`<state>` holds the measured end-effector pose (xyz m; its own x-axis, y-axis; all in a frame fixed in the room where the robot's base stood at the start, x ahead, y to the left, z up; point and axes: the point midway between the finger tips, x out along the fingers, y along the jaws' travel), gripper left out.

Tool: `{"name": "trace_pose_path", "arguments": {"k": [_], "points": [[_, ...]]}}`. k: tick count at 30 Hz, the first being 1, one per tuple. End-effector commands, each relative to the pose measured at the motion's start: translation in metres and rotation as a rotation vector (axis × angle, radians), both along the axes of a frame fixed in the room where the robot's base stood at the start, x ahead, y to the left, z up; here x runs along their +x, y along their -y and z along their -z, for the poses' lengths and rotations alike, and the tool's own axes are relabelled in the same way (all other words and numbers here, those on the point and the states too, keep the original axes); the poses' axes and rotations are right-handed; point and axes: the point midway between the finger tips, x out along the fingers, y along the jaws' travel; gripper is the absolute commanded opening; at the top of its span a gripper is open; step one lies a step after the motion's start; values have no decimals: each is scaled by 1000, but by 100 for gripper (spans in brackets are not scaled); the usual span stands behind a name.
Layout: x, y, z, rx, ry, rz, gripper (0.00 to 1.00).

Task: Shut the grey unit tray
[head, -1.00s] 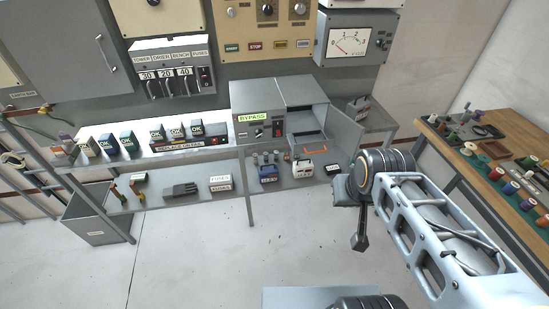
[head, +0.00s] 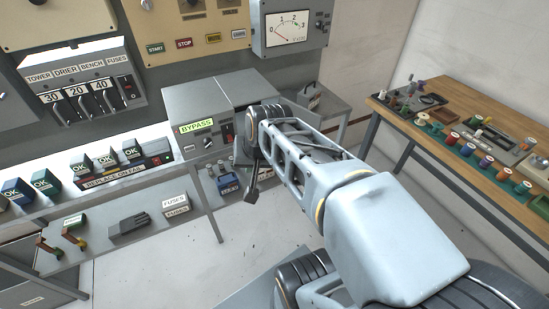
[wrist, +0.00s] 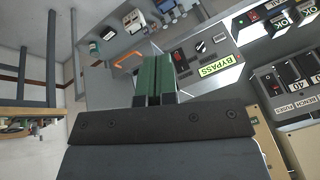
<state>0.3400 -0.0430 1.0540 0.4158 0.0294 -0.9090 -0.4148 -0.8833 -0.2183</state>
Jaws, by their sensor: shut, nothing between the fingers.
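The grey unit (head: 192,98) with the yellow-green BYPASS label stands on the bench, and its front panel also shows in the wrist view (wrist: 203,62). In the head view my arm covers its right-hand opening and tray. In the wrist view the tray's orange handle (wrist: 127,62) shows just left of my fingertips. How far the tray is out cannot be told. My gripper (wrist: 152,62) is shut and empty, its green fingers together in front of the unit. I cannot tell whether they touch the tray.
A lower shelf with a fuses box (head: 176,205) and other small items runs under the bench. A wooden table (head: 450,150) with several coloured spools stands at the right. Open floor lies between. Fuse switches (head: 85,95) hang on the wall panel at left.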

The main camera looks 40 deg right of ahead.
Motion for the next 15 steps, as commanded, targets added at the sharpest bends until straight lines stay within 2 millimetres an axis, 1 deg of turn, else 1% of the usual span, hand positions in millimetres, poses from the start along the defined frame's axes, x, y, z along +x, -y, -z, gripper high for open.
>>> {"name": "trace_pose_path", "arguments": {"k": [1, 3, 5, 6, 8, 9, 12, 15], "points": [[9, 17, 34, 56, 17, 123, 0], [20, 39, 50, 143, 52, 290, 0], [28, 58, 63, 213, 84, 424, 0], [33, 71, 70, 258, 105, 509, 0], [38, 91, 80, 320, 137, 627, 0], [40, 104, 86, 358, 159, 700, 0], [43, 133, 97, 439, 207, 852, 0], [43, 155, 103, 499, 245, 960, 0]]}}
